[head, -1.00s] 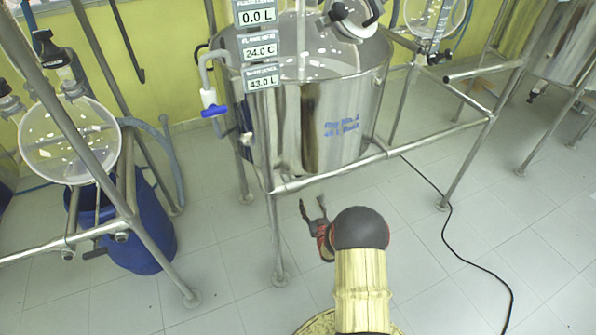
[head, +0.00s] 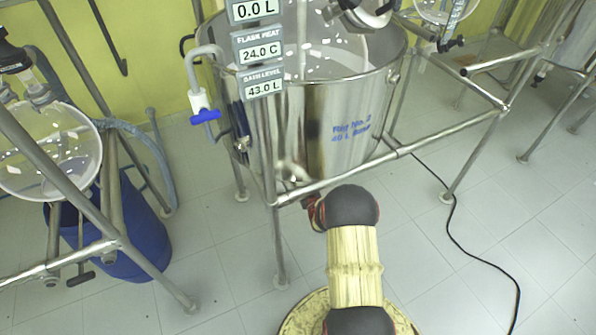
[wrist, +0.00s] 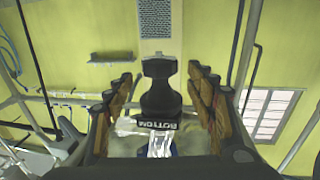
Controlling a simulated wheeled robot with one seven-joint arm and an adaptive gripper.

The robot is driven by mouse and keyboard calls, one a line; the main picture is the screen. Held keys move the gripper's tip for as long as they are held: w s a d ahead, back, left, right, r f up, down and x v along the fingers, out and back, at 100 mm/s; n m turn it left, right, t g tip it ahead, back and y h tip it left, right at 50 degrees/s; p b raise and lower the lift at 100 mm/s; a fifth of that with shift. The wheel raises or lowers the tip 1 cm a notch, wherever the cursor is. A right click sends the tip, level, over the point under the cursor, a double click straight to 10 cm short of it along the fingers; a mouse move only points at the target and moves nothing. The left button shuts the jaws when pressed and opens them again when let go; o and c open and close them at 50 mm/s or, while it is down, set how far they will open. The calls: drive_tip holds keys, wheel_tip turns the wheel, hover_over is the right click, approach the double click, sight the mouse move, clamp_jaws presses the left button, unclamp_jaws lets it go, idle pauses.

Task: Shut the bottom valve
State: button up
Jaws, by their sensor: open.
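The bottom valve shows in the wrist view as a black handle (wrist: 160,92) above a block labelled BOTTOM, which appears upside down, with a clear glass part (wrist: 158,145) below it. My gripper (wrist: 160,76) is open, with one finger on each side of the handle and a visible gap on both sides. In the head view my gripper (head: 313,210) is just under the frame bar below the steel bath (head: 310,130), mostly hidden by my wrist. I cannot make out the valve in the head view.
The metal frame bar (head: 340,179) runs close above my wrist. A blue-handled tap (head: 205,115) hangs at the bath's left side. A blue drum (head: 125,250) stands at the left, and a black cable (head: 460,250) lies on the floor at the right. Open floor lies around.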

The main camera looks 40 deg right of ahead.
drive_tip(key=b+x, duration=0.1)
drive_tip(key=x, duration=0.2)
drive_tip(key=shift+w+d+f, duration=0.1)
drive_tip(key=shift+w+f, duration=0.1)
drive_tip(key=shift+w, duration=0.05)
drive_tip(key=shift+w+d+r, duration=0.15)
drive_tip(key=shift+w+d, duration=0.05)
drive_tip(key=shift+w, duration=0.15)
drive_tip(key=c, duration=1.2)
